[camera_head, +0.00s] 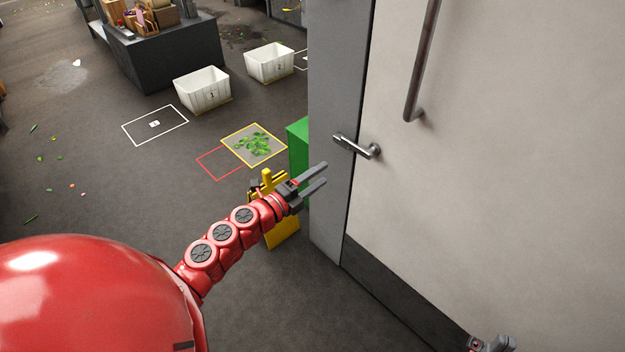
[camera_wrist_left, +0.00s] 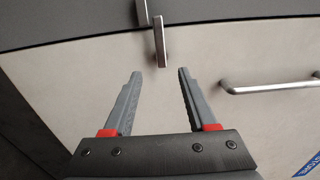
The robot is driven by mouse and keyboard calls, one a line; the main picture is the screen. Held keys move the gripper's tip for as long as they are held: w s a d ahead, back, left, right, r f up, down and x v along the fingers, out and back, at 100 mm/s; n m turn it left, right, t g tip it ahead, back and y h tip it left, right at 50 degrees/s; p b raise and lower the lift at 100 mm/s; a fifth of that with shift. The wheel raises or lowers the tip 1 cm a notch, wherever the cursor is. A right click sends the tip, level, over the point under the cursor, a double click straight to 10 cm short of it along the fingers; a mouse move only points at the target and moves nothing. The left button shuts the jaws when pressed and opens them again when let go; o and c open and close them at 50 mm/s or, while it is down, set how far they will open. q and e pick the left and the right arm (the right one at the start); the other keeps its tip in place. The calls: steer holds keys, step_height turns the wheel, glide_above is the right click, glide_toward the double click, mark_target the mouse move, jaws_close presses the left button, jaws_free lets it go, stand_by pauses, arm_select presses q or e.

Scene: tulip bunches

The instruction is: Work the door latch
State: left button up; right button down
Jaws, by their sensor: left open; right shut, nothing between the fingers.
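The white door (camera_head: 490,170) fills the right of the head view. Its metal lever latch (camera_head: 357,146) sits near the door's left edge, with the lever pointing left. My left gripper (camera_head: 318,175) is open and empty, below and left of the latch in that view. In the left wrist view the latch (camera_wrist_left: 160,40) shows ahead of the two fingers (camera_wrist_left: 158,75), in line with the gap and apart from them. My right gripper (camera_head: 490,345) is only partly in view at the bottom right, low by the door.
A vertical pull handle (camera_head: 422,65) stands on the door above and right of the latch. A grey frame (camera_head: 335,120) borders the door. A green box (camera_head: 298,150) and a yellow object (camera_head: 283,232) are near my left arm. White bins (camera_head: 203,92) stand farther back on open floor.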

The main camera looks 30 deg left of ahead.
arm_select(q)
steer(key=shift+v, duration=0.95)
steer(key=shift+d+r, duration=0.1)
